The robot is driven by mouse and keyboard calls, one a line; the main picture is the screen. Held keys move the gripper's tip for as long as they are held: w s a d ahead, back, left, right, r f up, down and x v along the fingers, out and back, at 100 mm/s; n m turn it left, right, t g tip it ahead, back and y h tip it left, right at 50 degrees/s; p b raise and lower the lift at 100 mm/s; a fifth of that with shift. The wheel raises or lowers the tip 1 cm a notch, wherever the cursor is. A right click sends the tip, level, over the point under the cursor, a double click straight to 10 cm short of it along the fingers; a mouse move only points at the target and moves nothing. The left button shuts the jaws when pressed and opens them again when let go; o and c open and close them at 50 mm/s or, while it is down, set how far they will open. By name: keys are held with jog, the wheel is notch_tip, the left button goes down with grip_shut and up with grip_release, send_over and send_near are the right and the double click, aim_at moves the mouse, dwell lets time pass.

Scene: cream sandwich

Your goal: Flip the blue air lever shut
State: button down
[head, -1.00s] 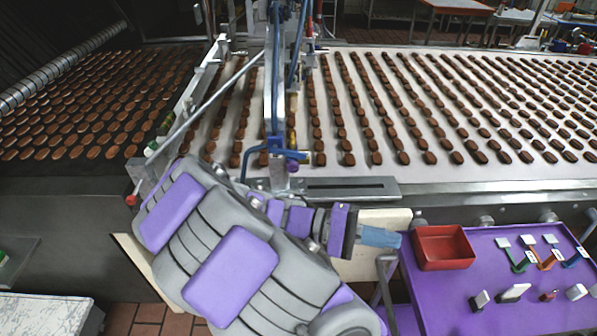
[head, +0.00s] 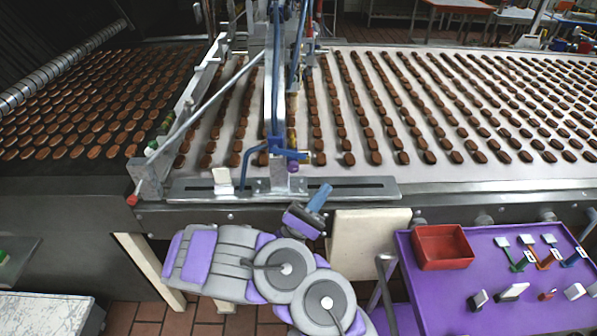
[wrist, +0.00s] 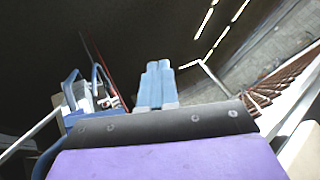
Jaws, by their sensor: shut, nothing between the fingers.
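A blue lever-like bar (head: 290,154) sits low on the upright metal post over the near edge of the belt. A bent blue rod (head: 252,160) is just left of it. My gripper (head: 322,192) is shut and empty, its light blue fingers together and pointing up. It is below and to the right of the blue bar, in front of the metal rail, and apart from the bar in the picture. In the wrist view my shut fingers (wrist: 157,82) point ahead, and blue bent parts (wrist: 78,92) show to their left; I cannot tell which is the lever.
A slotted metal rail (head: 350,189) runs along the belt's near edge. Rows of brown biscuits cover the belt behind it. A purple table (head: 440,300) with a red tray (head: 442,265) and small tools stands at the right. A white block (head: 222,181) is on the rail's left.

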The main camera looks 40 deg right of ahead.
aim_at(289, 152)
jog(key=w+a+f+n+t+y, duration=0.35)
jog(key=f+n+t, duration=0.25)
jog(key=t, duration=0.2)
jog(key=w+a+f+n+t+y, duration=0.2)
jog(key=w+f+n+t+y, duration=0.15)
jog(key=f+n+t, duration=0.4)
jog(key=w+d+r+m, duration=0.1)
jog(key=d+r, duration=0.2)
jog(key=r, duration=0.3)
jog(key=w+d+r+m+t, duration=0.1)
jog(key=w+d+r, duration=0.1)
jog(key=r, duration=0.4)
jog(key=shift+w+d+y+b, duration=0.3)
jog(key=shift+d+y+b, duration=0.1)
jog(key=shift+d, duration=0.2)
jog(key=shift+r+t, duration=0.15)
jog(key=shift+t, duration=0.1)
jog(key=r+p, duration=0.1)
jog(key=s+d+r+p, duration=0.1)
jog(key=p, duration=0.1)
jog(key=shift+d, duration=0.15)
